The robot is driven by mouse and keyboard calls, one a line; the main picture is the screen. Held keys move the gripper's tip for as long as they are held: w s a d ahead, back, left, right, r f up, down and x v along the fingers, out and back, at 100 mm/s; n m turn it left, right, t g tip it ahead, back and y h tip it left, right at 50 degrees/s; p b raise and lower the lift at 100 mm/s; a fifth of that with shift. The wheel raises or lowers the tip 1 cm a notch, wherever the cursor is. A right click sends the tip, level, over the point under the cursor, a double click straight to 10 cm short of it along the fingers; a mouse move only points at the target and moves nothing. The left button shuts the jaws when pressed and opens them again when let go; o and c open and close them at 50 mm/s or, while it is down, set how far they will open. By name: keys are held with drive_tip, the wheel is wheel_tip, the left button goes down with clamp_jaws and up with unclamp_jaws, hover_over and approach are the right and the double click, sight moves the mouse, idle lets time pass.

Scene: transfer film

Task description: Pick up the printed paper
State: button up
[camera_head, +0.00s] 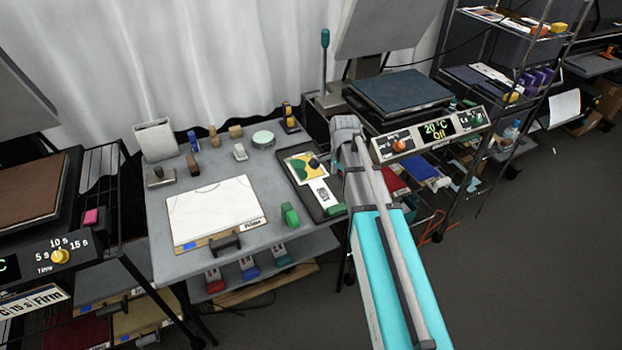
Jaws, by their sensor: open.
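A printed paper (301,166) with a yellow, green and white picture lies on a dark tray (305,199) at the right side of the grey table. A small dark, rounded thing (314,163) shows over the picture's right edge; I cannot tell what it is. A smaller white printed card (322,193) lies just below it on the tray. My grey arm reaches up past the tray's right side and covers part of the view there. My gripper's fingers do not show.
A heated press (408,92) with a panel reading 20 °C Off stands at right. Another machine stands at left. Grey floor is open at lower right.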

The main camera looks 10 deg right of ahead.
drive_tip(key=shift+s+m, duration=0.1)
drive_tip(key=shift+m, duration=0.2)
drive_tip(key=shift+f, duration=0.1)
drive_tip(key=b, duration=0.9)
hover_over(337, 207)
wheel_tip(337, 207, down, 8)
drive_tip(key=shift+s+f, duration=0.15)
drive_tip(key=shift+f, duration=0.05)
idle(0.4)
drive_tip(key=shift+a+f+b, duration=0.1)
drive_tip(key=shift+f+b, duration=2.3)
drive_tip(key=shift+f, duration=0.2)
clamp_jaws()
